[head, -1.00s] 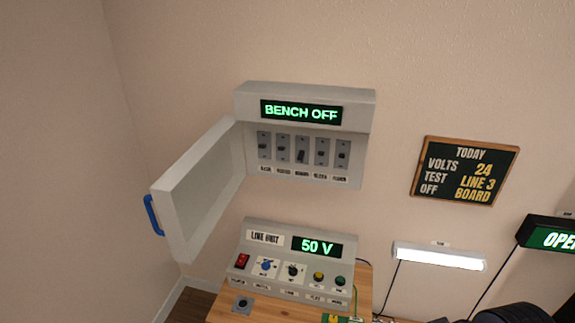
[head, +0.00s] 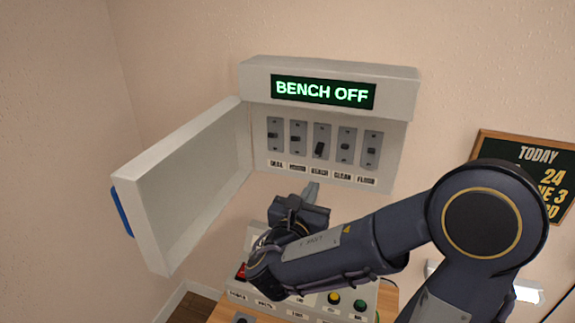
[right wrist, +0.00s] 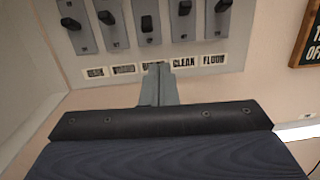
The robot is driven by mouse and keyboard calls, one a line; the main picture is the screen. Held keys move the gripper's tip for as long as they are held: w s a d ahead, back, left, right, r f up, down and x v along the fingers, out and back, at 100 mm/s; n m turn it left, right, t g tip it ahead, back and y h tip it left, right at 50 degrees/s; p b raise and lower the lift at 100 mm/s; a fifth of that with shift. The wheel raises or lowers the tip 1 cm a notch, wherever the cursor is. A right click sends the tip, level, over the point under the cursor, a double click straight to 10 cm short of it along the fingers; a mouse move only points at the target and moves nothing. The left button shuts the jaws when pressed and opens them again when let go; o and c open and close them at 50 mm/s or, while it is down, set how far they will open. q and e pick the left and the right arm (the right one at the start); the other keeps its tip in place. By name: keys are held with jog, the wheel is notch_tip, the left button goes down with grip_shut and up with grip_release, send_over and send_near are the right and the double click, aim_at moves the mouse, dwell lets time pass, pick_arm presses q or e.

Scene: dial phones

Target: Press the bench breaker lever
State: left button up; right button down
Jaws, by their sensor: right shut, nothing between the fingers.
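The breaker box (head: 410,95) hangs on the wall with its door (head: 190,185) swung open to the left. Its display (head: 322,92) reads BENCH OFF. Several levers sit in a row; the bench lever (head: 320,148) is the middle one and sits lower than its neighbours. In the right wrist view the bench lever (right wrist: 147,24) is above my fingertips. My right gripper (head: 312,190) is shut and empty, just below the row of labels, its tips covering part of the bench label in the right wrist view (right wrist: 158,72). My left gripper is not in view.
The line unit (head: 250,236) stands on the wooden bench below, mostly hidden by my right arm. The door's blue handle (head: 122,212) sticks out at the left. A chalkboard (head: 540,150) hangs at the right, partly behind my arm.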

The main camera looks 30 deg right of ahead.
aim_at(320, 149)
jog(key=shift+w+a+r+n+t, duration=0.2)
jog(key=shift+w+a+n+t, duration=0.1)
jog(key=shift+w+a, duration=0.15)
jog(key=x, duration=1)
jog(key=shift+f, duration=0.1)
